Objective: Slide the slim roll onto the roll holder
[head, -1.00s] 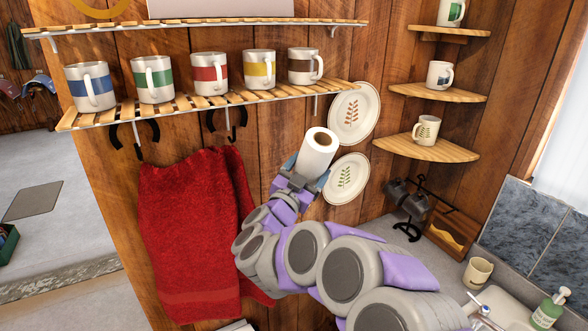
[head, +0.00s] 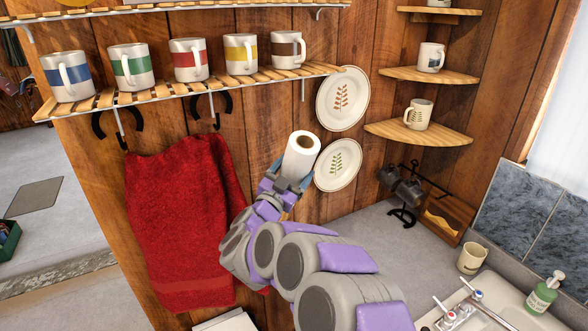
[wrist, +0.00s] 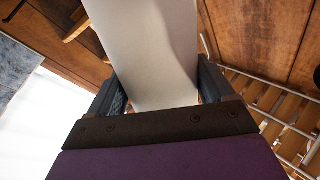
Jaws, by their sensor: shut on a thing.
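The slim white roll (head: 300,160) is in my gripper (head: 290,176), held up in front of the wood wall, its open brown core facing up towards the head camera. In the wrist view the roll (wrist: 152,45) stands between the two dark fingers of my gripper (wrist: 160,88), which close on it from both sides. The roll hides part of the wall and slightly overlaps the edge of the lower plate in the picture. I cannot make out a roll holder for certain in these frames.
A slatted shelf (head: 200,88) with several striped mugs runs above left, hooks below it. A red towel (head: 185,225) hangs left of my arm. Two plates (head: 342,98) are on the wall. Corner shelves (head: 418,135), a black mug stand (head: 403,216) and a sink (head: 490,312) are right.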

